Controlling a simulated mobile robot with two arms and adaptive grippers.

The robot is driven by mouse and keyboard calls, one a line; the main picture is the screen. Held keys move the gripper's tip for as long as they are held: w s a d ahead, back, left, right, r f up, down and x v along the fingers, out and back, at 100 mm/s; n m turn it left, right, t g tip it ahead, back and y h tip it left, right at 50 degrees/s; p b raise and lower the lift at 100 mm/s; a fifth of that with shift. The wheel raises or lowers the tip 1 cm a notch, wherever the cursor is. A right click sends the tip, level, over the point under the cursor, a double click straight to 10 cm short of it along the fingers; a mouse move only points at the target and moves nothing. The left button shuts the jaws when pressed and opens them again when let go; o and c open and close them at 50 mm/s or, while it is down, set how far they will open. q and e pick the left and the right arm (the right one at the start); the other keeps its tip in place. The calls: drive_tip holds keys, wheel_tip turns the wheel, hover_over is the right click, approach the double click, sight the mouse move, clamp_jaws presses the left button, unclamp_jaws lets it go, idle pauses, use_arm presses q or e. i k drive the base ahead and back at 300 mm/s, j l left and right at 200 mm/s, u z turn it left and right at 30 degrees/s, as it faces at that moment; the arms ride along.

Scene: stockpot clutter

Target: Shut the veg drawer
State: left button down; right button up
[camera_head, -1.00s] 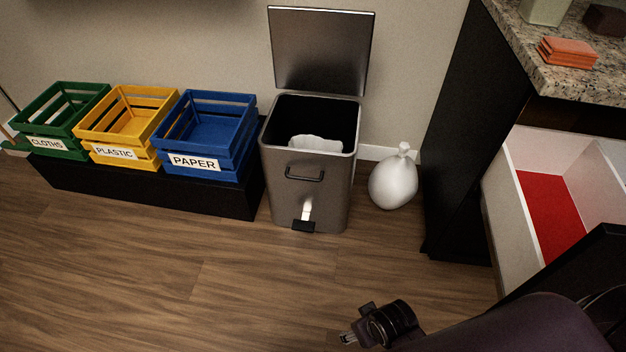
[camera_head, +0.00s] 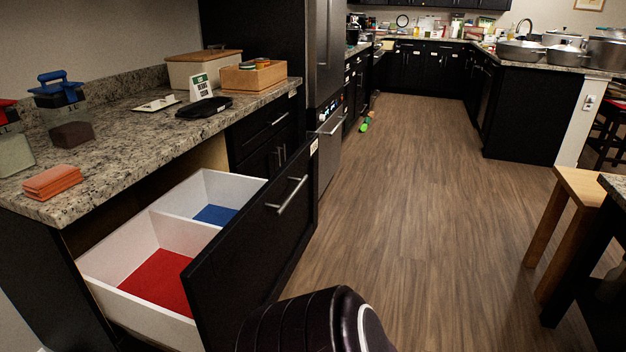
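An open drawer (camera_head: 128,262) with white walls is pulled far out from under the granite counter at the left. It has a black front (camera_head: 262,245) with a metal bar handle (camera_head: 287,195) and a small white label near the top right corner. Inside are two compartments, one with a red floor (camera_head: 160,281) and one with a blue floor (camera_head: 214,215); both look empty. A dark rounded part of my own arm shows at the bottom middle, in front of the drawer front. Neither gripper's fingers are in view.
The granite counter (camera_head: 150,142) holds orange blocks (camera_head: 52,181), a black device (camera_head: 203,107), containers and a wooden box (camera_head: 252,77). Wood floor (camera_head: 430,200) is clear in the middle. A wooden stool (camera_head: 575,205) stands at the right. A green object (camera_head: 366,122) lies on the floor farther back.

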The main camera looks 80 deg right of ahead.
sight(185, 273)
drive_tip(key=z, duration=2.45)
